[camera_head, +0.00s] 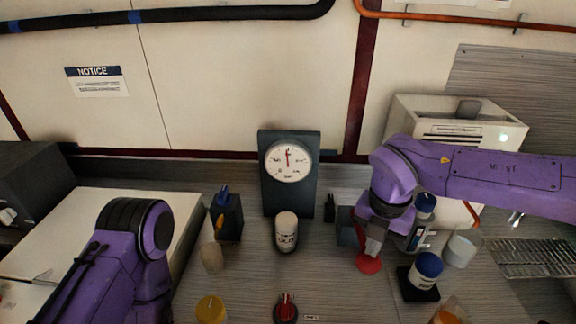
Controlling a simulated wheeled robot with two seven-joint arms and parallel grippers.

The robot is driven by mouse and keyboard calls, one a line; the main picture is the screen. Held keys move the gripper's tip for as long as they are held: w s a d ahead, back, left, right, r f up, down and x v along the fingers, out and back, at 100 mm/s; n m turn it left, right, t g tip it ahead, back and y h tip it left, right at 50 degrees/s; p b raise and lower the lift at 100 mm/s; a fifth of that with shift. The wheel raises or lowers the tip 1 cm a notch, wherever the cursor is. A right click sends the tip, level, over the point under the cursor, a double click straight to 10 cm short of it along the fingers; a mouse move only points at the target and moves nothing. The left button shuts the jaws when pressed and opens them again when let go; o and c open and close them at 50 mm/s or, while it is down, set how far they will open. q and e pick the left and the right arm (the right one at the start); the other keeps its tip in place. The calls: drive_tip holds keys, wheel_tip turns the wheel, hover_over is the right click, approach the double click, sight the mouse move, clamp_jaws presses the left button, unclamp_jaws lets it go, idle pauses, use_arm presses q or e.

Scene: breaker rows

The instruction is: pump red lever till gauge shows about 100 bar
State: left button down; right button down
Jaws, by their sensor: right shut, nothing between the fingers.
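A round white gauge (290,160) is on a dark upright panel at the back middle. Its red needle points nearly straight up; its numbers are too small to read. A round red end (368,265), seemingly that of the red lever, shows right below my right gripper (373,248).
A white labelled jar (286,236) stands before the gauge. A red knob (286,310) and a yellow-lidded jar (211,310) are at the front. A blue-capped jar (427,267) and a clear beaker (462,248) stand close right of my right gripper.

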idle(0.3)
wheel_tip(320, 180, up, 5)
drive_tip(key=p, duration=0.4)
drive_tip(key=shift+s+r, duration=0.1)
drive_tip(key=shift+r, duration=0.05)
